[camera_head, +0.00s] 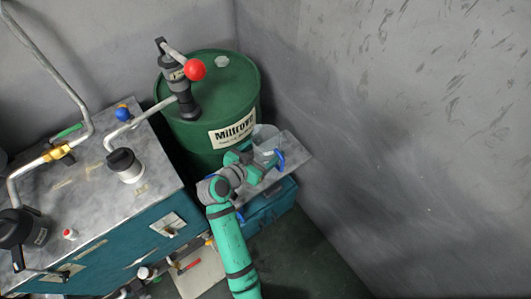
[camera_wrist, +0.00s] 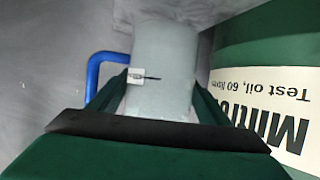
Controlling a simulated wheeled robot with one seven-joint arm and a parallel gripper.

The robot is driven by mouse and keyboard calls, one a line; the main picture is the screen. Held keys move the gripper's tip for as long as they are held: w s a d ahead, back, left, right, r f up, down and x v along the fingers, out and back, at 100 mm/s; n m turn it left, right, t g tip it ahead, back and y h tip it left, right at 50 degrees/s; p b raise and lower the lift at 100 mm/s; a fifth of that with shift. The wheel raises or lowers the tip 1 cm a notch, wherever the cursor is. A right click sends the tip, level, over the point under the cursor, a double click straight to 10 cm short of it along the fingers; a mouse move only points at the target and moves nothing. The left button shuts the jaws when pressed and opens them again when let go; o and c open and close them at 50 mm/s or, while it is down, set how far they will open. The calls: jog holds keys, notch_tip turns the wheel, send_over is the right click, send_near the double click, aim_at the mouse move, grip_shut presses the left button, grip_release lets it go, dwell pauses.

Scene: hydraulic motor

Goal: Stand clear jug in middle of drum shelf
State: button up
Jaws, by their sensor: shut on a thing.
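The clear jug (camera_wrist: 165,60) is a pale, see-through cylinder with a blue handle (camera_wrist: 92,75) on its left in the wrist view. My gripper (camera_wrist: 158,98) is shut on the jug, with one green finger on each side. In the head view the jug (camera_head: 265,132) shows partly behind my gripper (camera_head: 262,161), close to the front of the green drum. The drum shelf (camera_head: 296,150) is a grey plate beside the drum, and the jug is over or on it. I cannot tell whether its base touches the shelf. My gripper hides part of both.
The green drum (camera_head: 225,80) with a hand pump and red knob (camera_head: 195,69) stands behind. Its label (camera_wrist: 270,110) is right of the jug in the wrist view. A blue-green box (camera_head: 270,208) sits below the shelf. The motor bench (camera_head: 85,185) is left; a grey wall is right.

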jog(key=shift+w+f, duration=0.35)
jog(key=shift+f, duration=1.5)
jog(key=shift+f, duration=0.15)
jog(key=o, duration=1.1)
jog(key=shift+o, duration=0.2)
jog(key=shift+s+a+r, duration=0.15)
jog(key=shift+s+r, duration=0.05)
jog(key=v, duration=1.1)
jog(key=shift+s, duration=0.25)
